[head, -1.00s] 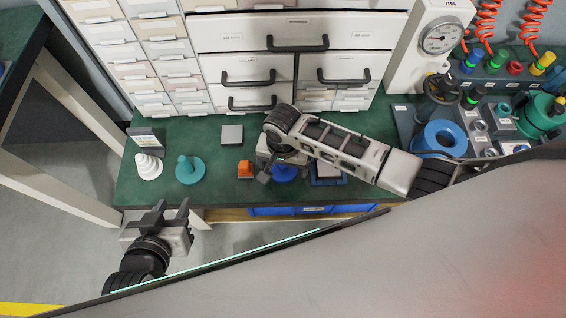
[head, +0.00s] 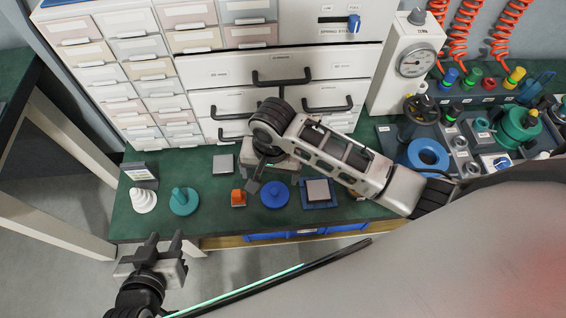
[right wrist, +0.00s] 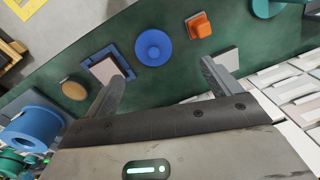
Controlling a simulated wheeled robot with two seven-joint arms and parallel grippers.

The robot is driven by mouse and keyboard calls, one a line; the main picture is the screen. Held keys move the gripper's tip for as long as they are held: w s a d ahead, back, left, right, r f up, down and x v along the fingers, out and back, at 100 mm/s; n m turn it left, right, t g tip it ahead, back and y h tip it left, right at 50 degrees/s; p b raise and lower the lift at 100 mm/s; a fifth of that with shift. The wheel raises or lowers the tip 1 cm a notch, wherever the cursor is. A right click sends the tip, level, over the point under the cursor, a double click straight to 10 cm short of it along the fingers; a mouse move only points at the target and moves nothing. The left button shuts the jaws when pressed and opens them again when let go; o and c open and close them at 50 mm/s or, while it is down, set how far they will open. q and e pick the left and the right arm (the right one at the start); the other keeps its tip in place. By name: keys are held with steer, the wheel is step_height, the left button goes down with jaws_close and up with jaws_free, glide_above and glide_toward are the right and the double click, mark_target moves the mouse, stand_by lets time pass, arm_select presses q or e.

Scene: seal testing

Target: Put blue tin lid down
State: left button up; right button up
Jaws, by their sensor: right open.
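The blue tin lid (head: 275,194), a round disc with a central knob, lies flat on the green bench top, knob up. The right wrist view shows the lid (right wrist: 153,47) whole, beyond the fingertips and apart from them. My right gripper (head: 273,178) is open and empty, on the drawer side of the lid; its two fingers (right wrist: 160,78) stand wide apart. My left gripper (head: 165,245) is off the bench's front edge at the left, its fingers apart with nothing between them.
An orange block (head: 238,198) sits left of the lid and a blue-framed pad (head: 318,192) right of it. A teal knobbed lid (head: 184,201), white stacked cone (head: 143,200) and grey plate (head: 223,164) stand further left. Drawers (head: 285,68) rise behind.

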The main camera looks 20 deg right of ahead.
steer(key=s+a+f+n+t+y, duration=0.2)
steer(key=s+f+n+t+y, duration=0.1)
steer(key=n+t, duration=0.1)
steer(key=s+d+r+n+t, duration=0.3)
steer(key=s+d+n+t, duration=0.1)
steer(key=d, duration=0.3)
steer(key=shift+r+t+h, duration=0.15)
steer(key=shift+t+h, duration=0.15)
steer(key=shift+t, duration=0.6)
steer(key=shift+a, duration=0.1)
